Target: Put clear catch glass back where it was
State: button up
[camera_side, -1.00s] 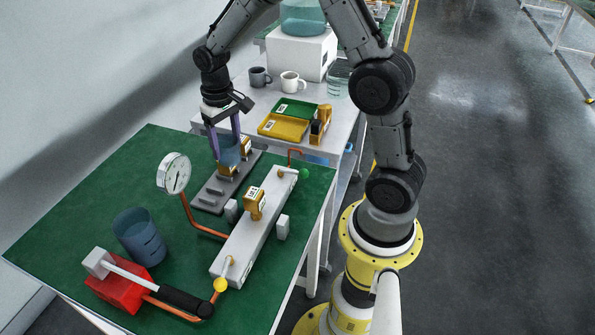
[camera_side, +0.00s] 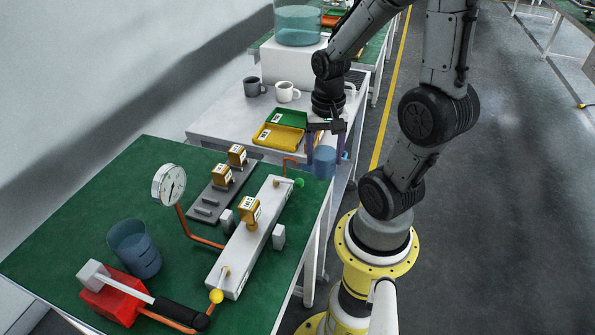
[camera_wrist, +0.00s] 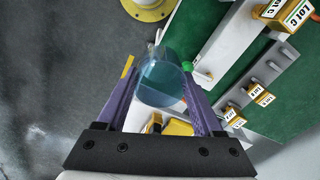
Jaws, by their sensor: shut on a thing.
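My gripper (camera_side: 324,158) is shut on a clear glass (camera_side: 325,163) with a blue tint. The purple fingers lie on either side of the glass. In the wrist view, the glass (camera_wrist: 162,84) sits between the fingertips of my gripper (camera_wrist: 160,76). The side view shows it near the far right corner of the green table, by the green knob (camera_side: 299,183). Whether it is above the table or beyond its edge is hard to tell. A larger blue-tinted vessel (camera_side: 135,249) stands at the left of the green table (camera_side: 75,205).
A grey rack (camera_side: 208,203) holds two yellow blocks. A white bar (camera_side: 246,240) with another yellow block, a gauge (camera_side: 169,185) and a red-based lever (camera_side: 112,300) are on the green table. Green and yellow trays (camera_side: 278,138) and two mugs (camera_side: 288,91) are on the white table behind.

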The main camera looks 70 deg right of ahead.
jog(key=w+d+f, duration=0.2)
jog(key=w, duration=0.1)
jog(key=w+d+f, duration=0.2)
jog(key=f, duration=0.1)
jog(key=w+d+f, duration=0.3)
jog(key=shift+w+f, duration=0.1)
jog(key=shift+w, duration=0.2)
jog(key=shift+w+d+f, duration=0.1)
jog(key=shift+d+f, duration=0.05)
jog(key=shift+f, duration=0.8)
jog(key=shift+w+d+f, duration=0.1)
jog(key=shift+f, duration=0.85)
jog(key=shift+f, duration=0.1)
jog(key=o, duration=1.4)
jog(key=shift+o, duration=0.2)
